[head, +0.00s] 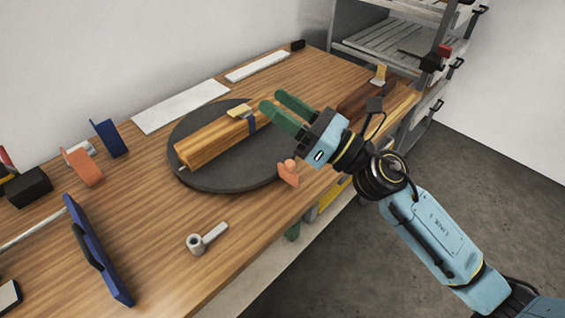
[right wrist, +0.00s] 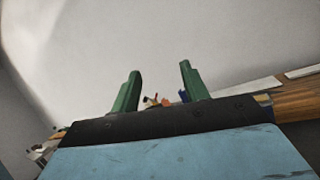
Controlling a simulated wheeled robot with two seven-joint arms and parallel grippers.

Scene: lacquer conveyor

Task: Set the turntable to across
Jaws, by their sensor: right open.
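The turntable (head: 205,183) is a dark round disc on the wooden bench in the head view. A long wooden block (head: 207,145) lies across it, slanting from lower left to upper right, with a dark blue band and a yellow piece on top. An orange knob (head: 289,172) stands at the disc's near right edge. My right gripper (head: 271,106) is open and empty, its green fingers over the far right part of the disc, hiding the block's far end. In the right wrist view, the two green fingers (right wrist: 158,88) are apart with nothing between them. My left gripper is not in view.
A blue flat tool (head: 98,250) and a grey wrench-like part (head: 207,238) lie at the near left. Orange (head: 83,167) and blue (head: 109,138) brackets stand at the left. White strips lie behind the disc. A metal shelf rack (head: 400,45) stands at the back right.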

